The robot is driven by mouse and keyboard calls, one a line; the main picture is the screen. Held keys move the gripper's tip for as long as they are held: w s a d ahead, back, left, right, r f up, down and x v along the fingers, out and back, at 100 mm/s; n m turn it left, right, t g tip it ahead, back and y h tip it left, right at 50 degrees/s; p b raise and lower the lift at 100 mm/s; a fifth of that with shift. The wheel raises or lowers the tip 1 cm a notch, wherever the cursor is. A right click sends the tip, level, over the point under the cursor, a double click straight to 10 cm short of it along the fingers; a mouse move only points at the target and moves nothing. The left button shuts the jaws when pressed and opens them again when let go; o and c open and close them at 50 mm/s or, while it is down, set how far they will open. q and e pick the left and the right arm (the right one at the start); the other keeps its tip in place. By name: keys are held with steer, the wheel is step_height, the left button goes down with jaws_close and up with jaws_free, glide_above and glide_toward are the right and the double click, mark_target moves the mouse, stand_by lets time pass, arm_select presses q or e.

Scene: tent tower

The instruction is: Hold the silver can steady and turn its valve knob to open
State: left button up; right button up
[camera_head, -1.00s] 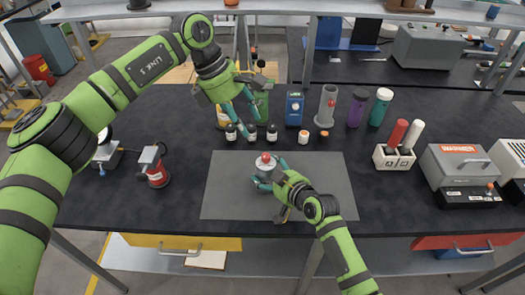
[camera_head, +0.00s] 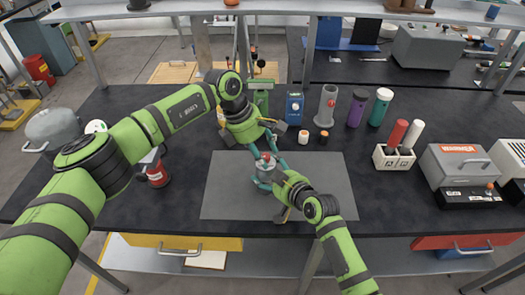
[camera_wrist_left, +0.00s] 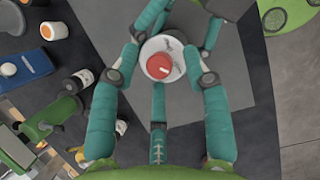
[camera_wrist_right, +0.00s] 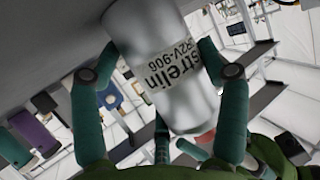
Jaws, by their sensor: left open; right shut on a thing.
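The silver can (camera_head: 267,174) stands upright on the grey mat. Its red valve knob (camera_wrist_left: 159,66) is on top, seen from above in the left wrist view. My right gripper (camera_head: 272,181) is shut on the can's body from the right; the right wrist view shows the can (camera_wrist_right: 172,85) with its black lettering between the teal fingers. My left gripper (camera_head: 268,150) is open, above the can, with its fingers on either side of the knob. I cannot tell whether they touch it. The knob is partly hidden in the head view.
The grey mat (camera_head: 225,190) lies around the can with bare room on it. Behind it stand an orange-capped jar (camera_head: 303,136), a blue box (camera_head: 294,108), a grey cylinder (camera_head: 327,105) and purple and green bottles. A red-and-grey device (camera_head: 157,174) sits left, beneath my left arm.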

steer(key=shift+s+f, duration=0.1)
steer(key=shift+f, duration=0.1)
arm_select(q)
jaws_close()
steer(key=n, duration=0.1)
steer(key=n+t, duration=0.1)
steer(key=n, duration=0.2)
steer(key=shift+s+d+n+t, duration=0.1)
steer(key=shift+s+n+t, duration=0.15)
steer(key=shift+n+t, duration=0.05)
steer(key=n, duration=0.2)
steer(key=n+t+y, duration=0.1)
steer(key=n, duration=0.1)
steer(key=shift+s+d+t, duration=0.15)
steer(key=shift+t, duration=0.15)
steer(key=n, duration=0.2)
steer(key=n+y, duration=0.1)
steer(key=n, duration=0.2)
steer(key=shift+s+d+t+y, duration=0.1)
steer(key=shift+d+t+y, duration=0.1)
steer(key=shift+t+y, duration=0.15)
steer(key=shift+d+n+t+y, duration=0.15)
steer(key=shift+n+y, duration=0.25)
steer(key=shift+n, duration=0.65)
steer(key=shift+a+n+t+y, duration=0.1)
steer(key=shift+n+y, duration=0.25)
steer(key=shift+n, duration=0.7)
arm_select(e)
steer(key=shift+a, duration=0.1)
